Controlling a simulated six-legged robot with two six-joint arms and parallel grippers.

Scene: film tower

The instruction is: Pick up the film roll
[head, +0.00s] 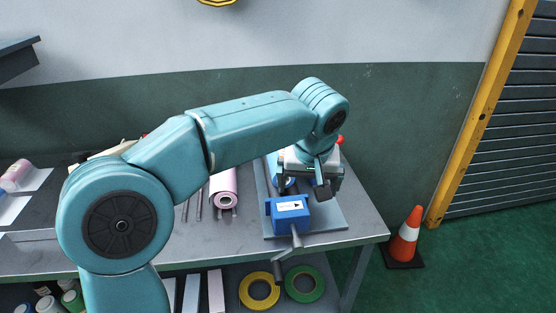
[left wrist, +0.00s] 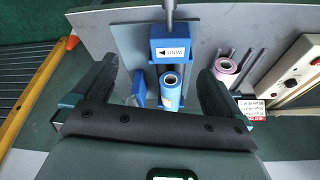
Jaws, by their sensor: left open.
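A blue film roll (left wrist: 170,88) sits in a blue winder (left wrist: 178,46) with a white arrow label, on a grey mat. In the head view the winder (head: 290,214) stands at the table's right end, and the roll is mostly hidden behind my gripper. A pink film roll (head: 223,188) lies to the left of the winder; it also shows in the left wrist view (left wrist: 228,68). My left gripper (head: 306,186) is above the winder. In the left wrist view its fingers (left wrist: 157,72) are apart, with the blue roll between them in the picture and nothing gripped.
The grey table (head: 348,235) has thin rods near the pink roll. Yellow tape (head: 259,290) and green tape (head: 305,284) lie on the lower shelf. An orange cone (head: 406,238) stands on the green floor at the right. A control box (left wrist: 300,75) is beside the rods.

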